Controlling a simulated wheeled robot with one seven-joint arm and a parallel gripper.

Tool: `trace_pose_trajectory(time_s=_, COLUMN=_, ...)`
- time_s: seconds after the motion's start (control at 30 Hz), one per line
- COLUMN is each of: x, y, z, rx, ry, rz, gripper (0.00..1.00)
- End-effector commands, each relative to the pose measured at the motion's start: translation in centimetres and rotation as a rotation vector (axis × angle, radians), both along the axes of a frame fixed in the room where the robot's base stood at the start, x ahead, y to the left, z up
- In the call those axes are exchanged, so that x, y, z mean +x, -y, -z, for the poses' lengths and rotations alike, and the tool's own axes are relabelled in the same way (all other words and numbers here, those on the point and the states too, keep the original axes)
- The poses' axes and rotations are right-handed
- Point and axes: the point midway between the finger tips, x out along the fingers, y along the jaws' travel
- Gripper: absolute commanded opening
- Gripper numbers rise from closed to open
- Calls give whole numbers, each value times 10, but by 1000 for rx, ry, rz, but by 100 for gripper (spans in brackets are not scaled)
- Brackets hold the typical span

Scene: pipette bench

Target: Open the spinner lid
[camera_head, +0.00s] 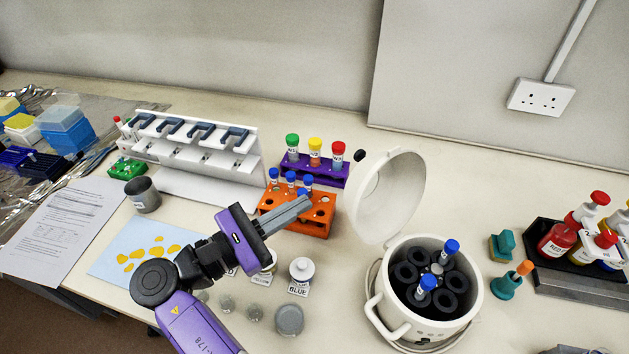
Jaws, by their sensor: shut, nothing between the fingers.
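The spinner (387,306) is a round white pot at the lower right of centre, with a dark rotor inside. Its lid (389,196) stands up, tilted back over the rear left of the pot, and shows a small dark knob at its upper left. Two blue-capped tubes (450,248) stand in the rotor. My gripper (304,204) is shut and empty. It points right, left of the lid in the picture and in front of the orange rack; I cannot tell its exact distance from the lid.
An orange tube rack (322,222) and a purple rack (325,174) stand behind my gripper. A white pipette stand (190,155) is at the left. Small jars (289,319) sit in front. Bottles in a dark tray (590,281) stand at the right, near a teal bulb (507,287).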

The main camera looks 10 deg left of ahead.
Motion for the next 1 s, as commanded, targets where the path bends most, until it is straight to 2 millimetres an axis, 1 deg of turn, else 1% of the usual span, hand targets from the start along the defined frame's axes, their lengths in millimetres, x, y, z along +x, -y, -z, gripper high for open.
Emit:
trace_pose_trajectory(time_s=0.47, x=66, y=60, z=-11, rx=0, ry=-2, rz=2, gripper=0)
trace_pose_trajectory(time_s=0.53, x=66, y=62, z=-24, rx=3, ry=1, rz=-1, gripper=0)
trace_pose_trajectory(time_s=0.6, x=65, y=65, z=-32, rx=2, ry=1, rz=-1, gripper=0)
trace_pose_trajectory(time_s=0.7, x=65, y=68, z=-41, rx=2, ry=1, rz=-1, gripper=0)
trace_pose_trajectory(time_s=0.83, x=64, y=70, z=-46, rx=1, ry=1, rz=-1, gripper=0)
trace_pose_trajectory(time_s=1.0, x=64, y=71, z=-46, rx=0, ry=0, rz=-1, gripper=0)
